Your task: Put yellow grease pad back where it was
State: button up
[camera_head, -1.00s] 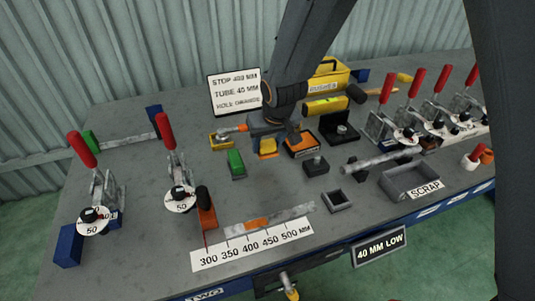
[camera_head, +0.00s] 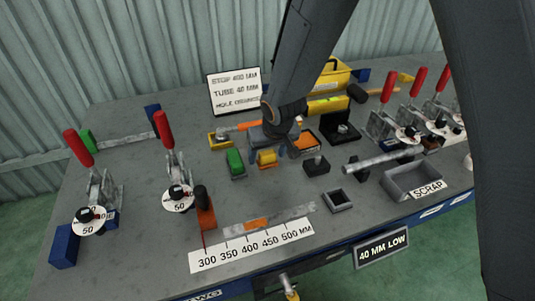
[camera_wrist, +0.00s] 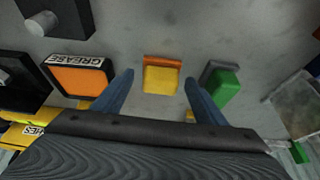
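The yellow pad (camera_wrist: 161,79) lies between my two blue fingers in the wrist view, with a gap on each side. An orange strip (camera_wrist: 162,57) runs along its far edge; whether it is part of the pad or a holder, I cannot tell. The pad also shows in the head view (camera_head: 267,157), on the bench just below my gripper (camera_head: 268,152). My gripper is open (camera_wrist: 159,77) and appears empty. An orange-topped tray labelled GREASE (camera_wrist: 79,80) is left of my fingers in the wrist view; in the head view my gripper partly covers it.
A green block (camera_head: 235,161) in a grey holder stands close to the left of the pad. A yellow tray (camera_head: 219,140) is behind it. Dark blocks (camera_head: 316,165), a scrap bin (camera_head: 413,180) and red-handled clamps (camera_head: 172,158) stand around. Bare bench lies in front of the pad.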

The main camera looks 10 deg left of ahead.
jog(key=shift+r, duration=0.1)
jog(key=shift+r+p, duration=0.3)
jog(key=shift+r, duration=0.05)
jog(key=b+v, duration=0.1)
jog(key=v, duration=1)
jog(key=s+d+f+m+g+h, duration=0.1)
jog(key=s+d+m, duration=0.2)
jog(key=d, duration=1.2)
jog(key=s+d+f+m+g+h, duration=0.1)
jog(key=s+d+m+g, duration=0.1)
jog(key=s+d, duration=0.7)
jog(key=d+m, duration=0.1)
jog(key=d, duration=0.5)
jog(key=shift+s+d, duration=0.1)
jog(key=shift+s, duration=0.05)
